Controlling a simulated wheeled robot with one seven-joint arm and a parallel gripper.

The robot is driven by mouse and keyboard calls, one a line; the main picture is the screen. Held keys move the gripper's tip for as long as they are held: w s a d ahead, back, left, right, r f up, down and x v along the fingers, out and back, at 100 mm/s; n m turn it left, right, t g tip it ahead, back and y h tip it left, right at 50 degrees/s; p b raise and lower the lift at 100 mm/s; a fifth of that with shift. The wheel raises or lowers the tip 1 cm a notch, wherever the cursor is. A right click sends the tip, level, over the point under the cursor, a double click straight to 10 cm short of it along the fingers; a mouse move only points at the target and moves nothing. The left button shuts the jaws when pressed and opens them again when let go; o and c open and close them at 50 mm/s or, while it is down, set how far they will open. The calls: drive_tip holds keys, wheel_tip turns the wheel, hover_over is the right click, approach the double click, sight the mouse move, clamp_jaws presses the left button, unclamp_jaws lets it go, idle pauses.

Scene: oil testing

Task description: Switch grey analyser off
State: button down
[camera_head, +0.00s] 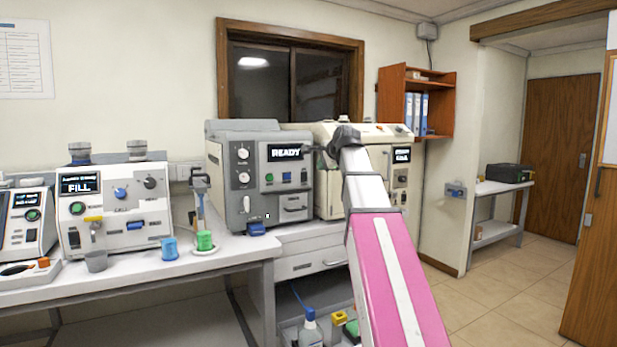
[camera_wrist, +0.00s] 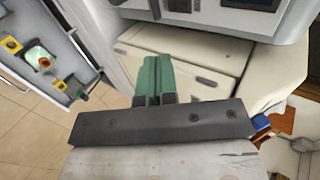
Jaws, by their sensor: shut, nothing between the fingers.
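The grey analyser (camera_head: 228,183) stands on the back bench in the head view, its lit display reading READY. Its front has white knobs at the left, and a green and a dark button (camera_head: 286,177) below the display. My arm reaches up to the right edge of the analyser, in front of the cream machine (camera_head: 333,193). The fingers are hard to make out there. In the wrist view my gripper (camera_wrist: 153,62) shows green fingers closed together with nothing between them. A grey-white panel with dark parts is above them, a cream surface (camera_wrist: 190,60) around them.
A tray with bottles (camera_head: 311,328) is low beneath the bench. Open floor (camera_head: 500,290) lies at the right.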

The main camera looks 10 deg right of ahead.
drive_tip(key=shift+w, duration=0.1)
approach(305, 178)
wheel_tip(305, 178, down, 5)
drive_tip(key=w, duration=0.2)
drive_tip(key=shift+w+a+r, duration=0.1)
drive_tip(key=shift+w+a, duration=0.3)
drive_tip(key=shift+w, duration=0.2)
drive_tip(key=shift+w+a+r, duration=0.1)
drive_tip(key=shift+w+a, duration=0.25)
drive_tip(key=shift+w, duration=0.25)
drive_tip(key=shift+w+a+f, duration=0.15)
drive_tip(key=shift+w+a, duration=0.1)
drive_tip(key=shift+w, duration=0.25)
drive_tip(key=shift+w, duration=0.1)
drive_tip(key=shift+w+f, duration=0.1)
drive_tip(key=shift+w, duration=0.1)
drive_tip(key=shift+a, duration=0.1)
drive_tip(key=shift+w, duration=0.1)
